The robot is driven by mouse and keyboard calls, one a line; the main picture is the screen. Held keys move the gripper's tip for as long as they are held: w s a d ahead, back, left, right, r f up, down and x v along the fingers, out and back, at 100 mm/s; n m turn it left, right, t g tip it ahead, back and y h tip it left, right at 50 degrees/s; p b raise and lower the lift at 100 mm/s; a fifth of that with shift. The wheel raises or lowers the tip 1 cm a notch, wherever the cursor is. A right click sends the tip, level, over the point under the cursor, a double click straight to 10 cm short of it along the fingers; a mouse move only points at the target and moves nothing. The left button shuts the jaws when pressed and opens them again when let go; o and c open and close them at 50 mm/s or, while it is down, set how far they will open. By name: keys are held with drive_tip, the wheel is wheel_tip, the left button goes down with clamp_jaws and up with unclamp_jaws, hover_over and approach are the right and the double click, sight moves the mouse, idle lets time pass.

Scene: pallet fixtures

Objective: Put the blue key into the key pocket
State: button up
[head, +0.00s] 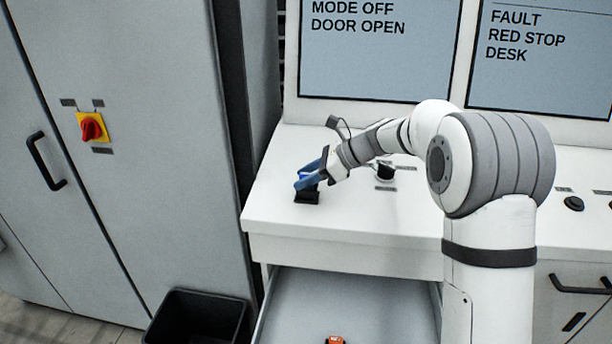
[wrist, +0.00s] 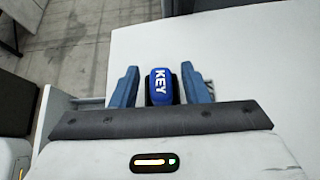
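The blue key (wrist: 160,86), with "KEY" in white letters, is between the two blue fingers of my gripper (wrist: 159,68) in the wrist view. A gap shows on each side of it, so the gripper is open around it and not closed on it. In the head view my gripper (head: 311,178) is low over the left part of the desk, above a small black block (head: 306,197). Black also shows behind the key in the wrist view. Whether the key sits in this block, and whether the block is the key pocket, I cannot tell.
The white desk (head: 275,205) has a black knob (head: 385,172) right of my gripper. Below, an open drawer (head: 290,310) holds an orange object (head: 335,340). A black bin (head: 190,318) stands beside it. A grey cabinet (head: 150,130) with a red switch (head: 92,128) is at left.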

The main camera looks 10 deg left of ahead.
drive_tip(key=p+v, duration=0.6)
drive_tip(key=v, duration=0.5)
drive_tip(key=s+d+n+t+h, duration=0.1)
drive_tip(key=s+d+n+h, duration=0.2)
drive_tip(key=s, duration=0.7)
drive_tip(key=s+d+n+t+h, duration=0.1)
drive_tip(key=s+d+n+h, duration=0.3)
drive_tip(key=s+d+n, duration=0.4)
drive_tip(key=s+d+n+t+h, duration=0.2)
drive_tip(key=s+d+n+h, duration=0.2)
drive_tip(key=s, duration=0.9)
drive_tip(key=d+n, duration=0.2)
drive_tip(key=d, duration=0.2)
drive_tip(key=shift+d, duration=0.4)
drive_tip(key=shift+s, duration=0.15)
wheel_tip(320, 180, down, 3)
drive_tip(key=shift+r+b, duration=0.15)
drive_tip(key=shift+b, duration=0.8)
drive_tip(key=shift+r, duration=0.2)
drive_tip(key=shift+c, duration=0.5)
